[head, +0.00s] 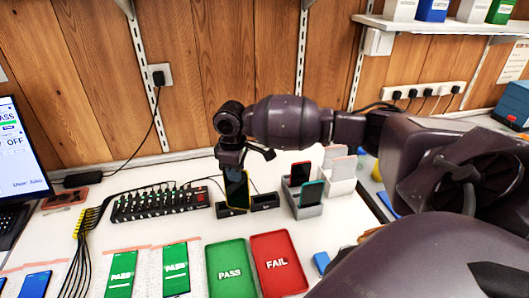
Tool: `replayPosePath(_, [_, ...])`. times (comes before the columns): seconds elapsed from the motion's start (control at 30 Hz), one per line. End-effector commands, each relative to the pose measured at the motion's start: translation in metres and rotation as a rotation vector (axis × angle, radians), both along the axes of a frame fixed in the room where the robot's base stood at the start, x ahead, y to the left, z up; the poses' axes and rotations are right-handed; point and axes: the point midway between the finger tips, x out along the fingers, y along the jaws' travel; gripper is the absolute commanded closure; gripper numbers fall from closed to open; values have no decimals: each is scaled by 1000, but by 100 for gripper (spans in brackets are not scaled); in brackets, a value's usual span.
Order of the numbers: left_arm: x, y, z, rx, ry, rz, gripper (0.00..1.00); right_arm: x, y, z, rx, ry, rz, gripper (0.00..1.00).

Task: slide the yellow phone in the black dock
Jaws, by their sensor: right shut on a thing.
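The yellow phone (237,188) stands upright with its dark screen facing me and a yellow edge showing. My right gripper (234,167) is shut on its upper end from above. The black dock (264,201) sits on the white bench, and the phone's lower end is at the dock's left part. I cannot tell whether the phone is seated in a slot or just in front of it. My left gripper is not in view.
A green PASS tray (230,285) and a red FAIL tray (278,277) lie in front. A grey stand with phones (303,205) is right of the dock. A black hub with cables (160,205) is left. Green-screen phones (176,270) lie at front left.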

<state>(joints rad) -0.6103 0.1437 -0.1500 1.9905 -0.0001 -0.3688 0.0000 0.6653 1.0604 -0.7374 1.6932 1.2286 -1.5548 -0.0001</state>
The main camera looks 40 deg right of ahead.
Motion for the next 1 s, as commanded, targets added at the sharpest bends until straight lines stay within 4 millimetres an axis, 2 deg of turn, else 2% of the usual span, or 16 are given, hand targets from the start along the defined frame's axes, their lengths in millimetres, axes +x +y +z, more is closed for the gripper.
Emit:
replayPosePath(0.03, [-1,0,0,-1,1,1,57,3,-15,0,-1,-2,36,100])
replayPosePath(0.2, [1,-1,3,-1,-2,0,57,9,-58,-2,0,-8,196,100])
replayPosePath(0.43, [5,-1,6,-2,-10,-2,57,12,-104,-4,-4,-18,365,100])
replayPosePath(0.63, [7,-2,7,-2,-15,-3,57,12,-120,-4,-5,-20,430,100])
replayPosePath(0.83, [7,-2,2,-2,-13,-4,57,13,-121,-9,-5,-20,438,100])
replayPosePath(1.0, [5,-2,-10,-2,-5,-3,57,13,-121,-19,-5,-20,437,100])
